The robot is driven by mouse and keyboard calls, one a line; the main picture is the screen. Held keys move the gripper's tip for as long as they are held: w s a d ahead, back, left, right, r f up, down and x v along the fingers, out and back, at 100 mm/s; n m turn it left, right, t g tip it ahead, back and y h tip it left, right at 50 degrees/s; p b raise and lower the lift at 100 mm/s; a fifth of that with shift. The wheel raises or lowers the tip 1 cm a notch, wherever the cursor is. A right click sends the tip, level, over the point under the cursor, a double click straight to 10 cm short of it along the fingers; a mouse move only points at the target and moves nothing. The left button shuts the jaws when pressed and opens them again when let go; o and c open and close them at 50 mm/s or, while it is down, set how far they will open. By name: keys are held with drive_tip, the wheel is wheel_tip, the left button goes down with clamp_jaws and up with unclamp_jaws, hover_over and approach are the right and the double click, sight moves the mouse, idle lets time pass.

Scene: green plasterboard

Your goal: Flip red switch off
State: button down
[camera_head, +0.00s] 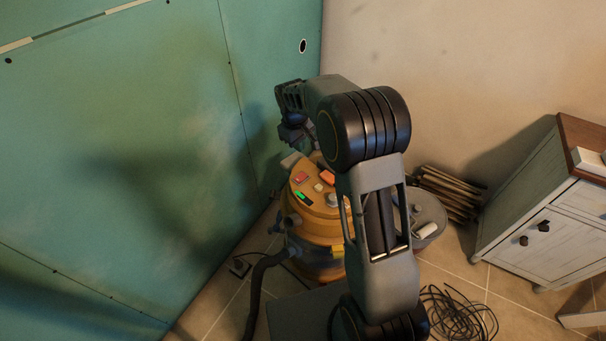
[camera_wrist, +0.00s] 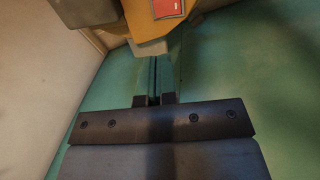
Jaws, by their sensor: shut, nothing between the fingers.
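The red switch (camera_head: 301,177) sits on top of a yellow-orange machine (camera_head: 322,207), beside a small green light (camera_head: 301,196). An orange-red piece (camera_head: 327,177) is to its right. In the wrist view the red switch (camera_wrist: 168,8) shows at the top edge, partly cut off. My gripper (camera_head: 296,134) is above and behind the machine's top, near the green wall. In the wrist view my gripper (camera_wrist: 154,99) is shut and empty, with the switch beyond its fingertips. I see no contact with the switch. Whether the switch is on or off is unclear.
The green plasterboard wall (camera_head: 120,150) stands close on the left. A dark hose (camera_head: 257,295) runs down from the machine. A white cabinet (camera_head: 545,235), a bundle of sticks (camera_head: 449,193) and a coiled black cable (camera_head: 460,315) are to the right. My arm hides part of the machine.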

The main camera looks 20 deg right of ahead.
sight(303, 175)
idle(0.4)
drive_tip(key=f, duration=0.4)
drive_tip(key=d+f+b, duration=0.1)
drive_tip(key=f, duration=0.4)
drive_tip(key=w+f+b, duration=0.1)
drive_tip(key=f, duration=0.3)
drive_tip(key=shift+d+f, duration=0.25)
drive_tip(key=shift+f, duration=0.15)
